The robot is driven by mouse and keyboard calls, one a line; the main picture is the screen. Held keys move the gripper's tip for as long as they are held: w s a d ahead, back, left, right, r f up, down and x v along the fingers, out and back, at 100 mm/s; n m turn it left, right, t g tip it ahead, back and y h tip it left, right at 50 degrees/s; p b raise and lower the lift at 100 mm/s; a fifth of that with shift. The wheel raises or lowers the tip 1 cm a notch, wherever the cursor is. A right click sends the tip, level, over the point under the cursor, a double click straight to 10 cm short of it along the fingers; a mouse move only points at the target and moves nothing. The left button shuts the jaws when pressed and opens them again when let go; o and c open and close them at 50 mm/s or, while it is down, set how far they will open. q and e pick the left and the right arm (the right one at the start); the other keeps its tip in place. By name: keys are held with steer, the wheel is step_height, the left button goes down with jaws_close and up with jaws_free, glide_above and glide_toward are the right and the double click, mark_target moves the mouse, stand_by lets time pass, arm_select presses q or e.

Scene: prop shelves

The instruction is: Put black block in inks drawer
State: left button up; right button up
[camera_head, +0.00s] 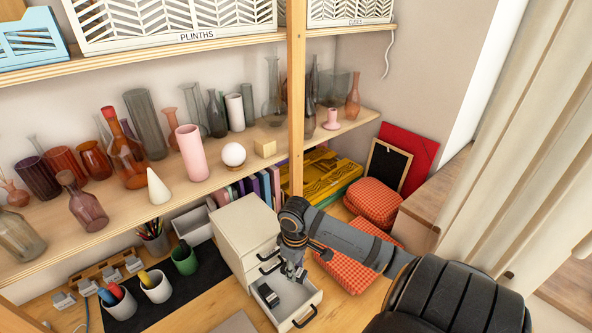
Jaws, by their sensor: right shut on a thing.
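My right gripper (295,276) points down inside the open top of a white drawer (312,297). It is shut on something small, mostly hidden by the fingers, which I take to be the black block. A separate small black object (268,294) lies on the drawer floor, left of the fingers. The drawer is pulled out low from a white cabinet (243,232) and has a black handle at its front. No inks label is readable on it. My left gripper is not in view.
Other closed drawers with black handles sit above the open one. A dark mat (185,295) with pen cups lies to the left. A shelf (230,168) of vases runs above, with a wooden post (296,100).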

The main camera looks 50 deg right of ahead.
mark_target(296, 267)
steer(key=shift+w+d+f, duration=0.3)
steer(key=shift+f, duration=0.2)
step_height(296, 267, down, 4)
steer(key=shift+w+d+r+p, duration=0.1)
steer(key=shift+d+r+p, duration=0.05)
steer(key=shift+r+p, duration=0.15)
steer(key=shift+f, duration=0.3)
steer(key=shift+f, duration=0.35)
steer(key=o, duration=1.2)
steer(key=shift+c, duration=0.2)
